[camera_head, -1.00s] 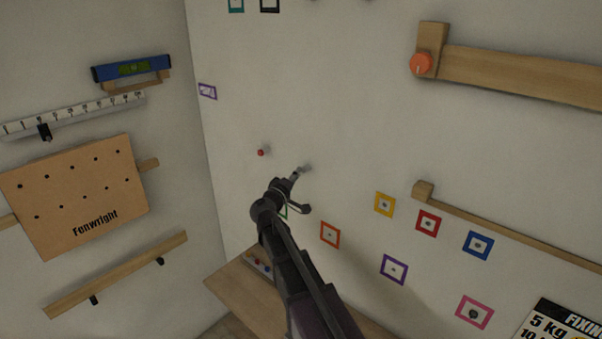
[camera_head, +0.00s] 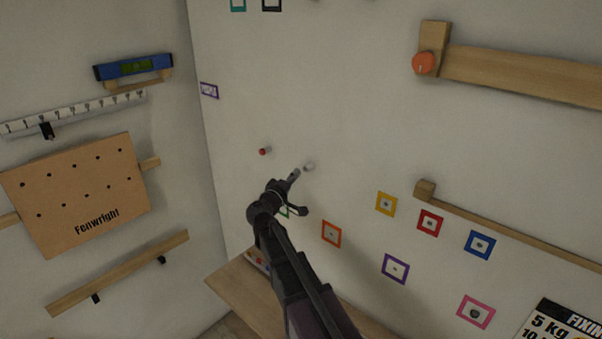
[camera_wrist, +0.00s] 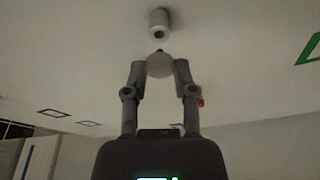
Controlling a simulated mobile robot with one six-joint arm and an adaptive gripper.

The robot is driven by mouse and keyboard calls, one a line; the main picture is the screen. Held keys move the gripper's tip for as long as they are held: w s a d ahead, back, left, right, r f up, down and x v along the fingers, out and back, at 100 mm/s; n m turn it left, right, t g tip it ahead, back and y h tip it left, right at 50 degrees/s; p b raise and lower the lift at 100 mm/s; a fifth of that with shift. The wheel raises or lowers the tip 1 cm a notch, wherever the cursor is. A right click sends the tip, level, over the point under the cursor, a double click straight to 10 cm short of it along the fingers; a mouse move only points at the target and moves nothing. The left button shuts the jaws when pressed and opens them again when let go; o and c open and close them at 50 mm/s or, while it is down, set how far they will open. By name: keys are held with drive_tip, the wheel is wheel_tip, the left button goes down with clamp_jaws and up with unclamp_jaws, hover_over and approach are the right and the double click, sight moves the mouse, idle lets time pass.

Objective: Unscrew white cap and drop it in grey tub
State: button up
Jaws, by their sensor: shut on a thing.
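My gripper (camera_wrist: 160,68) is shut on the white cap (camera_wrist: 160,65), a pale round piece between the two fingertips in the wrist view. Just beyond it, apart from the cap, a pale cylindrical fitting (camera_wrist: 160,24) with a dark hole sticks out from the wall. In the head view my gripper (camera_head: 293,175) is close to the wall, just left of the pale fitting (camera_head: 309,166); the cap is hard to make out there. I cannot clearly identify the grey tub.
A red-tipped peg (camera_head: 265,151) sticks out left of the gripper. Below, a wooden bench (camera_head: 240,289) carries small coloured items (camera_head: 261,262), partly hidden by my arm. Coloured square frames, such as the orange one (camera_head: 331,232), are on the wall to the right.

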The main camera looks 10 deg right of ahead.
drive_tip(key=shift+s+a, duration=0.65)
drive_tip(key=shift+a, duration=0.25)
idle(0.6)
drive_tip(key=shift+v, duration=0.8)
drive_tip(key=shift+a, duration=0.2)
drive_tip(key=shift+w, duration=0.1)
wheel_tip(320, 180, down, 22)
drive_tip(key=b, duration=2.2)
